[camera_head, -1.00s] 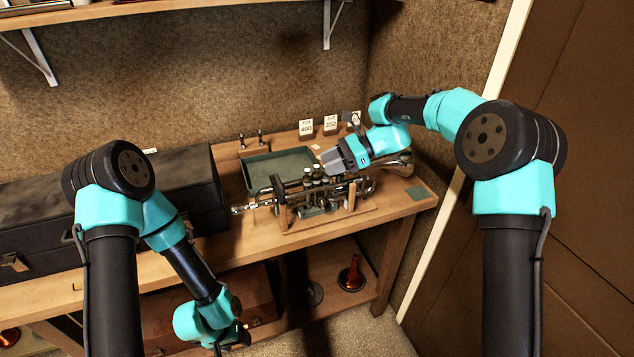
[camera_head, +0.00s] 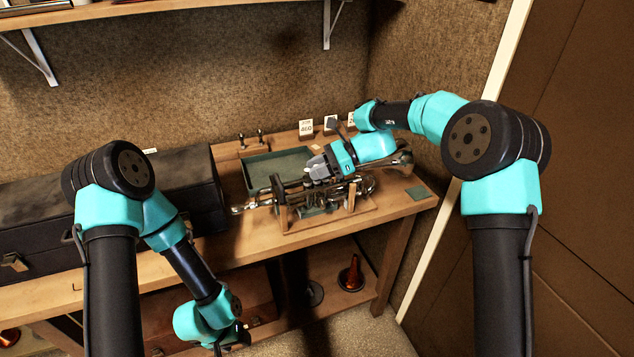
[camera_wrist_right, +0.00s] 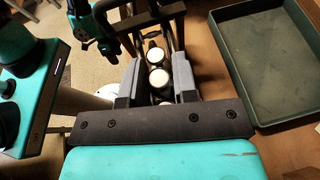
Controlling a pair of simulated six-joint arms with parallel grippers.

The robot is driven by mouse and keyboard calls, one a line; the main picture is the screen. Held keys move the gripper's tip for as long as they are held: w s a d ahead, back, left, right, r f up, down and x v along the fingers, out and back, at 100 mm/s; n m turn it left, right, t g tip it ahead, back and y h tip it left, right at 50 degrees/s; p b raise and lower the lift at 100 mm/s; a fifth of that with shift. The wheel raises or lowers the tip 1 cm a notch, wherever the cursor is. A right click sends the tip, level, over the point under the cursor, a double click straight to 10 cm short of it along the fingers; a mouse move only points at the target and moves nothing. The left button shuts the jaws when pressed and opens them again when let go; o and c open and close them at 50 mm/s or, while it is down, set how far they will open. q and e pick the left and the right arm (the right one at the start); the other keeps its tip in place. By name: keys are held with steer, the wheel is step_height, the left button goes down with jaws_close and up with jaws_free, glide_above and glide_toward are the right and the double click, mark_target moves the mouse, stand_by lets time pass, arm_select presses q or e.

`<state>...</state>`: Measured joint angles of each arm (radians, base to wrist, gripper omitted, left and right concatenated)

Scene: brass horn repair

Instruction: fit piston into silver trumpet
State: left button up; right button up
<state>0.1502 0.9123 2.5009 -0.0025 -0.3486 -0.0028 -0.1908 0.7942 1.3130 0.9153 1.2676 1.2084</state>
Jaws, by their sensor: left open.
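The silver trumpet (camera_head: 367,184) lies on its side-to-side length in a wooden cradle (camera_head: 284,216), its bell at the right. A gap seems to show between caps and fingers. I cannot tell which cap belongs to the loose piston, or how deep it sits. My left gripper (camera_head: 238,341) hangs low in front of the bench, away from the trumpet, mostly hidden.
A green tray (camera_head: 277,168) stands behind the cradle and looks empty in the right wrist view (camera_wrist_right: 285,60). A dark case (camera_head: 180,185) fills the bench's left side. Small white cards (camera_head: 306,127) stand at the back. A green pad (camera_head: 418,193) lies at the right edge.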

steer(key=c, duration=0.3)
steer(key=shift+c, duration=0.2)
steer(key=shift+f, duration=0.45)
stand_by(1.4)
steer(key=o, duration=1)
steer(key=shift+r, duration=0.1)
steer(key=shift+w+d+r, duration=0.1)
steer(key=shift+d+r, duration=0.05)
steer(key=shift+d, duration=0.2)
steer(key=v, duration=1.6)
steer(key=shift+w+d+r, duration=0.1)
steer(key=shift+w+d, duration=0.05)
steer(key=shift+d, duration=0.05)
